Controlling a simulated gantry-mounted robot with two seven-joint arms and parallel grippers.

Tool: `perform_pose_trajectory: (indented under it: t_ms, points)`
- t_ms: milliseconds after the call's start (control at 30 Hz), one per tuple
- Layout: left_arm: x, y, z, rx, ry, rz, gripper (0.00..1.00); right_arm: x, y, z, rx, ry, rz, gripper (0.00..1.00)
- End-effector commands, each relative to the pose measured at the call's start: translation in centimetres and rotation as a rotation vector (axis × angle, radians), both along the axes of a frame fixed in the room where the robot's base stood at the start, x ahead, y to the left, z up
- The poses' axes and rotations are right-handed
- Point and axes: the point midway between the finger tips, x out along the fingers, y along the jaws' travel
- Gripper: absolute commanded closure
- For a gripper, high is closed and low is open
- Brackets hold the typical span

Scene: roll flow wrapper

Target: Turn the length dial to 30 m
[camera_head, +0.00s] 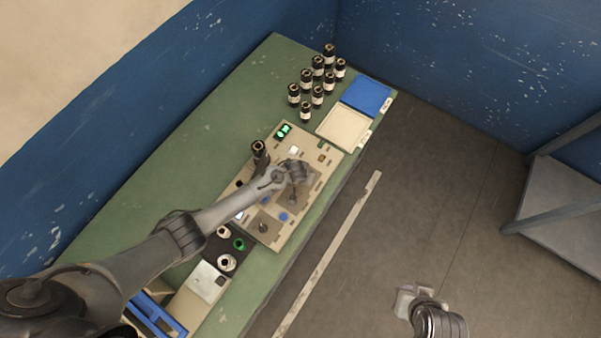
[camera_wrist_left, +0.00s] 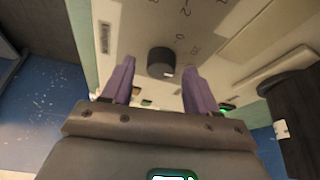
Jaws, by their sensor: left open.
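A dark round dial (camera_wrist_left: 161,62) with a light mark on its rim stands on the beige control panel (camera_wrist_left: 224,50) in the left wrist view. My left gripper (camera_wrist_left: 157,72) is open, with a purple finger on each side of the dial and gaps between. In the head view my left gripper (camera_head: 297,178) is over the control panel (camera_head: 262,236) and hides part of it. My right gripper (camera_head: 406,302) hangs over the floor, away from the bench.
The panel sits on a green bench (camera_head: 150,200). Several black rolls (camera_head: 317,90) stand at the bench's far end, beside a blue tray (camera_head: 368,95) and a cream tray (camera_head: 343,128). A dark upright roll (camera_head: 259,148) is close to the left arm.

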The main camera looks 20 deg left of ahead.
Motion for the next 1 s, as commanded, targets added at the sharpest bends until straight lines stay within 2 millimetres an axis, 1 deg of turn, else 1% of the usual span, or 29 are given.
perform_pose_trajectory:
  t_ms: [300,600,800,1000]
  points:
    - [-1.6,0.0,4.1,-0.002,-0.002,-0.001,0.41,0.0,0.0,1.2,0.000,0.000,0.000,1.00]
    - [-3.2,0.0,7.8,-0.002,-0.001,-0.001,0.41,0.0,0.1,1.6,0.005,0.000,-0.003,1.00]
    - [-3.7,0.0,9.1,-0.001,-0.002,0.000,0.41,0.0,0.2,1.7,0.009,-0.001,-0.005,1.00]
    - [-3.8,0.1,9.4,0.000,-0.001,0.000,0.41,0.0,0.2,1.7,0.010,-0.001,-0.006,1.00]
